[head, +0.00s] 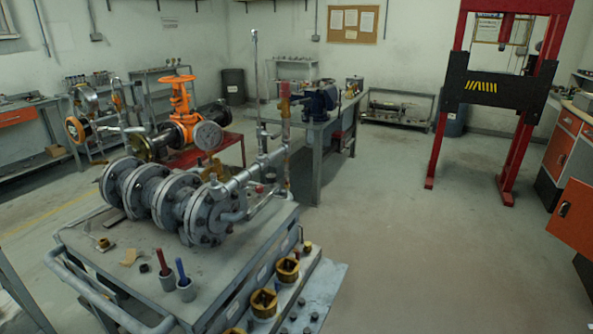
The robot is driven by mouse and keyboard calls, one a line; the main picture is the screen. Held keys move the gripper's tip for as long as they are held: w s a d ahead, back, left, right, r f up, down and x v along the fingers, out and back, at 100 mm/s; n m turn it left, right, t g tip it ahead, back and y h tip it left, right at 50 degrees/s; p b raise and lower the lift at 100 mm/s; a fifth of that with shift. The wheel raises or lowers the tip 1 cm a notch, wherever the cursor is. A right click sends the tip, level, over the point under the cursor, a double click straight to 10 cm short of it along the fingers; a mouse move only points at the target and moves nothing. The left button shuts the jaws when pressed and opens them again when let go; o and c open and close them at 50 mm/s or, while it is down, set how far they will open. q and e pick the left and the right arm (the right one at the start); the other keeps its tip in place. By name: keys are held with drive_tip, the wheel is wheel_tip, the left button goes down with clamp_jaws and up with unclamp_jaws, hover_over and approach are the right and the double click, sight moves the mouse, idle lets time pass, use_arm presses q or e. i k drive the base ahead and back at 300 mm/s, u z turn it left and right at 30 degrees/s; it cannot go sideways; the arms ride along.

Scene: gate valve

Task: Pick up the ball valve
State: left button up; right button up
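A small brass fitting with a thin lever (104,243) lies on the left part of the grey cart top (135,268); it may be the ball valve, but it is too small to be sure. A large grey flanged pipe assembly (168,200) lies across the same cart, behind and to the right of the fitting. An orange gate valve with a handwheel (182,100) stands farther back, on piping by a red table. Neither of my grippers is in view.
Red and blue handled tools (172,270) stand in holders near the cart's front edge. Brass cups (264,303) sit along its right side. A workbench with a blue vise (322,100) and a red press frame (500,90) stand behind. Open floor lies right of the cart.

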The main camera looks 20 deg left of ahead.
sight(220, 176)
drive_tip(key=z, duration=0.9)
drive_tip(key=i, duration=1.2)
drive_tip(key=u, duration=0.55)
drive_tip(key=i, duration=2.65)
drive_tip(key=u, duration=1.35)
drive_tip(key=i, duration=1.75)
drive_tip(key=u, duration=1.95)
drive_tip(key=i, duration=0.45)
drive_tip(key=u, duration=0.1)
